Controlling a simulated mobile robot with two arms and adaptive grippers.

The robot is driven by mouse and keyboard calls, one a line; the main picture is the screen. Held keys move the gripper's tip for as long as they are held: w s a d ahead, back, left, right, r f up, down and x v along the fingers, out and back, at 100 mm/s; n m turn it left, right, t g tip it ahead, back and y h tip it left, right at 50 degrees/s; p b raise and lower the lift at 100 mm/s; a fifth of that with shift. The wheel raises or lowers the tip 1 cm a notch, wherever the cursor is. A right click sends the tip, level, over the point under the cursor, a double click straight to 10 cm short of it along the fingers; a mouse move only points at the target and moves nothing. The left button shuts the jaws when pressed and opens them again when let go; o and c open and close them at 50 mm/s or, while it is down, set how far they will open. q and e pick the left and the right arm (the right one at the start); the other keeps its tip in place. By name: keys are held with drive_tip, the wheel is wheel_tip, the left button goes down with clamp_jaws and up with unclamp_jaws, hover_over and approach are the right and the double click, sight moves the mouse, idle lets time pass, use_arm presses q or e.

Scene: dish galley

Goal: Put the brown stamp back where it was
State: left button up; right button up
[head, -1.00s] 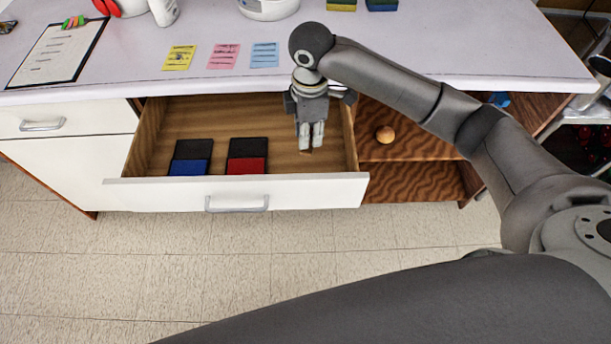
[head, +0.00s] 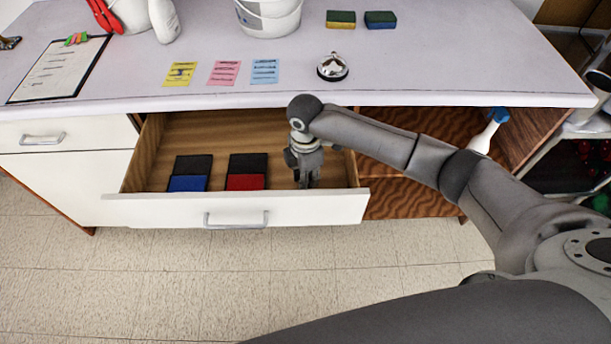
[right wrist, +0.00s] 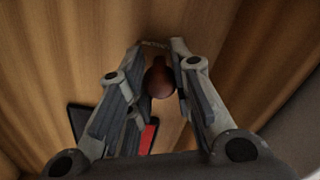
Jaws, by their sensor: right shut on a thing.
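My right gripper (head: 306,182) reaches down into the right part of the open drawer (head: 125,205). In the right wrist view its fingers (right wrist: 163,60) are shut on the brown stamp (right wrist: 158,80), whose rounded red-brown handle shows between them. A small plate-like end shows at the fingertips. The drawer's wooden floor is close behind; I cannot tell whether the stamp touches it. In the head view the gripper and drawer front hide the stamp. My left gripper is not in view.
In the drawer, a blue-and-black ink pad (head: 188,182) and a red-and-black ink pad (head: 246,181) lie left of my gripper. The drawer's right wall is close. Above, the counter (head: 430,60) holds a bell (head: 332,67), sticky notes and sponges. A bottle (head: 488,132) stands on the shelf.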

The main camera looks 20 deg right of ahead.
drive_tip(key=shift+f, duration=0.2)
drive_tip(key=o, duration=0.8)
drive_tip(key=shift+f, duration=0.15)
wheel_tip(320, 180, up, 12)
drive_tip(key=shift+r, duration=0.2)
drive_tip(key=shift+f, duration=0.1)
idle(0.4)
